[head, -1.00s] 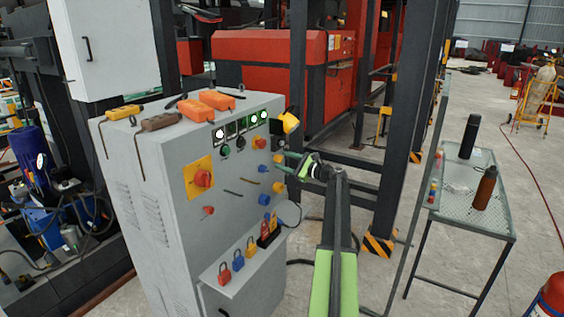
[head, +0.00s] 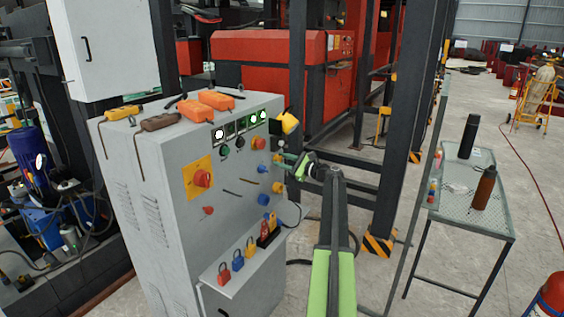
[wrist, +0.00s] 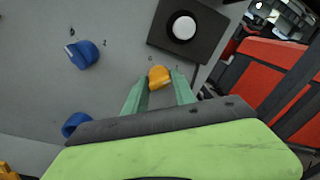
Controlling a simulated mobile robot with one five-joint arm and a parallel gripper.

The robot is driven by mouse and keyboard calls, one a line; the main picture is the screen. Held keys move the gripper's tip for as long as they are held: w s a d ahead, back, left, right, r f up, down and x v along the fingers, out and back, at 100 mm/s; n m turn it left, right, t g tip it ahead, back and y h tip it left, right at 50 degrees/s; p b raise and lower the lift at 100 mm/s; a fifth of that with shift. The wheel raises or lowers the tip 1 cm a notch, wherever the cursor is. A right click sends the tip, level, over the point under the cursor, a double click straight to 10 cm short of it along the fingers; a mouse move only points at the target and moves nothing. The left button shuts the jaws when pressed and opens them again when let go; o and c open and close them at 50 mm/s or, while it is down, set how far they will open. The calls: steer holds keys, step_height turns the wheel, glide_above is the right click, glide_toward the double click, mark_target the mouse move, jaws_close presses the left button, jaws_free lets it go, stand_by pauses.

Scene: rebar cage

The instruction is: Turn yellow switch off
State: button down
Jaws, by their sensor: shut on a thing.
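The yellow switch (wrist: 159,76) is a small rounded knob on the grey panel, near the middle of the wrist view. My gripper (wrist: 157,82) has its two green fingers on either side of the knob and is shut on it. In the head view my gripper (head: 283,159) reaches the right edge of the grey control cabinet (head: 165,190). The exact angle of the knob is hard to tell.
A blue knob (wrist: 82,55) sits left of the yellow one. A black plate with a white round lamp (wrist: 182,27) is just above. A metal mesh table (head: 470,215) with bottles stands to the right.

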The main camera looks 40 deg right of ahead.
steer(key=shift+a+f, duration=0.1)
steer(key=shift+n+y+b, duration=0.35)
steer(key=shift+n+b, duration=0.05)
steer(key=shift+n, duration=4.3)
steer(key=shift+n+y+b, duration=0.35)
steer(key=shift+n+b, duration=0.05)
steer(key=shift+n, duration=4.3)
steer(key=c, duration=1.1)
jaws_free()
steer(key=shift+s+d, duration=0.1)
steer(key=shift+d, duration=0.1)
